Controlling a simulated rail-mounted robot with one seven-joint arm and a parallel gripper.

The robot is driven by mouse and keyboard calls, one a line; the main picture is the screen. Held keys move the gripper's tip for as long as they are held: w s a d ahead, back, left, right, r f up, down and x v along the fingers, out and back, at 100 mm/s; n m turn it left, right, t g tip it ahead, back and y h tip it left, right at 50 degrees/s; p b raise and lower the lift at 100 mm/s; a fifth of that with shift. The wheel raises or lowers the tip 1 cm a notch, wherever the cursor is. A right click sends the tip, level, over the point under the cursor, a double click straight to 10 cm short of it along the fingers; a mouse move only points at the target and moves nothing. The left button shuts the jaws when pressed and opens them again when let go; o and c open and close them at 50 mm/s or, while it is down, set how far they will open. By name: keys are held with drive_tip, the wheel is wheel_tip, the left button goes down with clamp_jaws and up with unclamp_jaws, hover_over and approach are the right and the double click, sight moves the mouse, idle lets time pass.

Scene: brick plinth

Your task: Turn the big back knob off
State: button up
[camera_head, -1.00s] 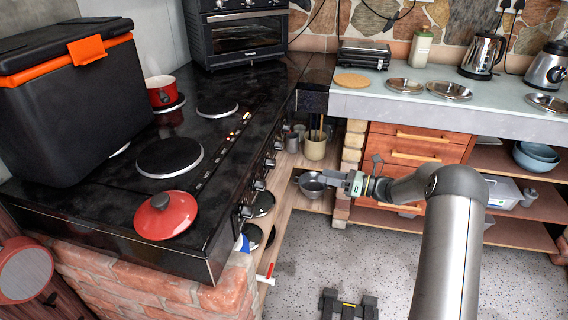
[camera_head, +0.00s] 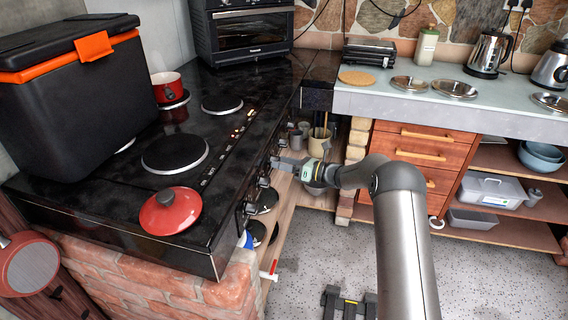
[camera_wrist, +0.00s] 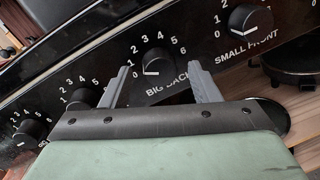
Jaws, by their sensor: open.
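In the wrist view the big back knob (camera_wrist: 158,62) is a dark round knob on the black stove panel, with "BIG BACK" printed below it and numbers 0 to 6 around it. A white mark shows at its lower left, near the 0 side; its exact setting is hard to read. My gripper (camera_wrist: 160,77) is open, with one finger on each side of the knob's lower part. I cannot tell whether the fingers touch it. In the head view my gripper (camera_head: 281,161) is at the stove's front panel, hiding that knob.
The small front knob (camera_wrist: 250,20) is to the right in the wrist view, and other knobs are to the left. The black stove top (camera_head: 110,205) carries a red lid (camera_head: 171,211), a red pot (camera_head: 167,87) and a black cooler box (camera_head: 75,100). A shelf lies below the panel.

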drive_tip(key=c, duration=1)
drive_tip(key=shift+f+n+b, duration=0.1)
drive_tip(key=shift+n+b, duration=0.2)
drive_tip(key=shift+b, duration=0.25)
drive_tip(key=n+b, duration=0.5)
drive_tip(key=b, duration=0.1)
drive_tip(key=shift+y, duration=0.3)
drive_tip(key=shift+n, duration=0.4)
drive_tip(key=o, duration=1)
